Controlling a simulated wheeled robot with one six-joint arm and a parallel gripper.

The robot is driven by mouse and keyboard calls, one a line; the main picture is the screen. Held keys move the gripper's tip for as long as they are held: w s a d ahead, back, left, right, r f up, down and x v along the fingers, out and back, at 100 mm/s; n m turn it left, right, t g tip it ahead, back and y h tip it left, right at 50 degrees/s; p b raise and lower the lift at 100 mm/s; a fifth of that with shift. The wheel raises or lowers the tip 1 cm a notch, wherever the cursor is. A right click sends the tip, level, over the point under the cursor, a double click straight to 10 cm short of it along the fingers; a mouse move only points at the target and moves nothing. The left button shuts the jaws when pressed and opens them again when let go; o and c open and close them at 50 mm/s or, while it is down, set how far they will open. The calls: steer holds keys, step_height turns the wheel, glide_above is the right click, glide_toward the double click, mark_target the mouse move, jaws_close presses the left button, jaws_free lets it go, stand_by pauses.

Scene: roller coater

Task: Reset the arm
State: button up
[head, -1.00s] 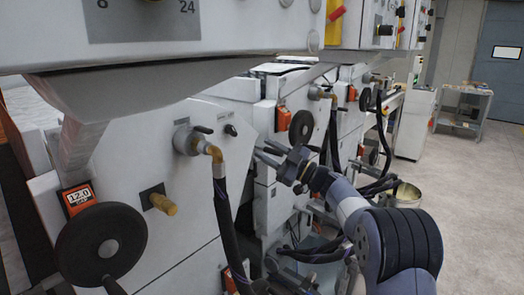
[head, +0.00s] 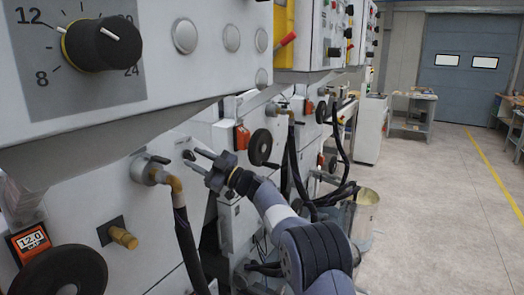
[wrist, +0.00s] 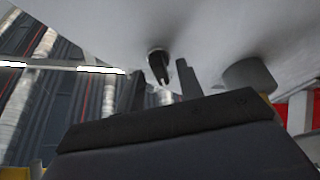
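My gripper (head: 192,158) is in front of the white machine panel (head: 85,195), with my arm reaching in from the lower right.
A brass-ended pipe fitting (head: 152,170) with a black hose (head: 188,245) is left of my gripper. A black handwheel (head: 260,147) is to its right. A metal bucket (head: 366,205) stands beside the machine. The grey floor (head: 440,220) to the right is open.

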steer(key=shift+w+a+r, duration=0.1)
steer(key=shift+a, duration=0.3)
